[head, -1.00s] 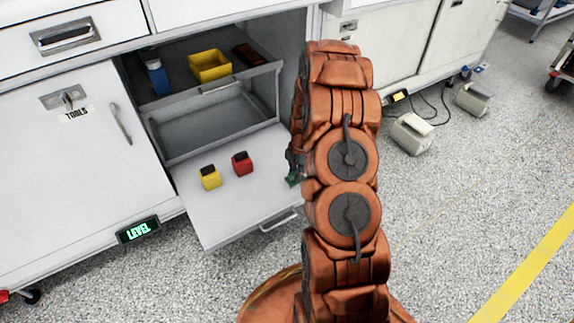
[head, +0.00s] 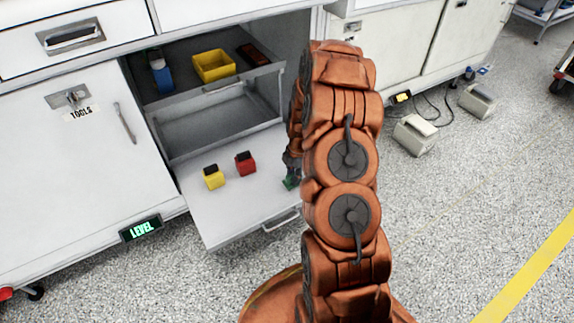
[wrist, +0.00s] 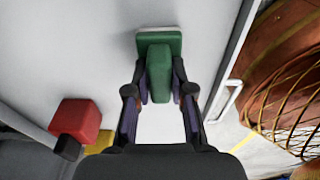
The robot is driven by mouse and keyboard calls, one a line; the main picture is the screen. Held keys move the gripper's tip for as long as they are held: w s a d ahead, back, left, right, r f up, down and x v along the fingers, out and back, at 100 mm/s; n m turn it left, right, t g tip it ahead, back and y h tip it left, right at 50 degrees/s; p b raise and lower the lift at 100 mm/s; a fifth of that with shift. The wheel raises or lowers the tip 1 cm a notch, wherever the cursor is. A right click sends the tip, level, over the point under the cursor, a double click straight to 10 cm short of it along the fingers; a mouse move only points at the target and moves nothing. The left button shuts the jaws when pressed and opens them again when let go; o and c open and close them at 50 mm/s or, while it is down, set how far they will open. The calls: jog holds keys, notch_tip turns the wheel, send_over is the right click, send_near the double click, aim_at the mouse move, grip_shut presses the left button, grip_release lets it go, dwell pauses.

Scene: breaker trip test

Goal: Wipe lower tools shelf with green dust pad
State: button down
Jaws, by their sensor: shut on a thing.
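The green dust pad (wrist: 160,70) is between the fingers of my gripper (wrist: 160,88), which is shut on its raised grip. The pad's flat base is over the pale pulled-out lower shelf (head: 232,218); I cannot tell whether it touches. In the head view a bit of the pad (head: 290,183) shows at the shelf's right side, and my arm hides most of my gripper. A red block with a dark top (head: 245,163) and a yellow block with a dark top (head: 213,177) stand on the shelf, left of the pad.
The upper shelf holds a blue item (head: 160,75), a yellow bin (head: 213,66) and a dark reddish-brown item (head: 254,54). The TOOLS door (head: 90,150) is at left. A handle (head: 280,220) is on the lower shelf's front. Grey boxes (head: 414,134) stand on the floor at right.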

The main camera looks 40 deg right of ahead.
jog(key=a, duration=0.3)
jog(key=shift+w+a, duration=0.1)
jog(key=shift+w, duration=0.05)
notch_tip(320, 180, up, 8)
jog(key=p, duration=0.2)
dwell(0.3)
